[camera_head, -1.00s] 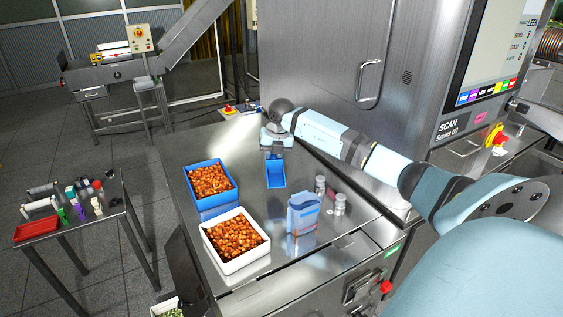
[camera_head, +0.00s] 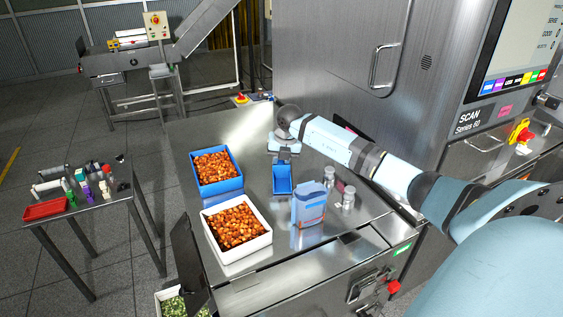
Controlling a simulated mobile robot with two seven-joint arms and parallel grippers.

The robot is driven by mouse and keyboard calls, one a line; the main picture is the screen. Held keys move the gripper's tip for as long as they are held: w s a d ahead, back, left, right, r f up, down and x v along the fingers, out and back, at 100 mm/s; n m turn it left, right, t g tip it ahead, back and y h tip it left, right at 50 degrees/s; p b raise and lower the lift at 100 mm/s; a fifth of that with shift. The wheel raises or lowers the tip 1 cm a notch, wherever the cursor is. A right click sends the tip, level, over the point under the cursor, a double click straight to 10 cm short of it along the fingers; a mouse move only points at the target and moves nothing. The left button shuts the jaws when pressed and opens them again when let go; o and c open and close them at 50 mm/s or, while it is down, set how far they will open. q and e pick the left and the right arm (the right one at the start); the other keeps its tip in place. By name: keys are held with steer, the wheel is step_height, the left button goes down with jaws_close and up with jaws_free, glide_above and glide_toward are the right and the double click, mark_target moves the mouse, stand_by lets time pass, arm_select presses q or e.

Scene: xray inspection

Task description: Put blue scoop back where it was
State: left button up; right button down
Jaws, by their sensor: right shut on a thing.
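The blue scoop (camera_head: 282,180) hangs below my right gripper (camera_head: 283,160), which is shut on it near the back of the steel table (camera_head: 255,170). The scoop is right of the blue bin (camera_head: 217,171) and behind the blue-and-white container (camera_head: 309,204). I cannot tell whether the scoop touches the table. The gripper's fingers are small and partly hidden by the wrist. My left gripper is not in view.
A white bin (camera_head: 264,244) of orange-brown pieces stands in front of the blue bin, which holds similar pieces. Two small jars (camera_head: 348,197) stand right of the container. The scanner cabinet (camera_head: 345,60) rises behind. A side table (camera_head: 75,222) stands at left.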

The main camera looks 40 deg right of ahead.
steer(key=shift+f, duration=0.2)
steer(key=c, duration=1)
jaws_free()
steer(key=shift+d, duration=0.15)
steer(key=shift+r, duration=0.1)
step_height(320, 180, up, 12)
steer(key=s+p, duration=0.2)
steer(key=p, duration=0.6)
steer(key=shift+s+d, duration=0.2)
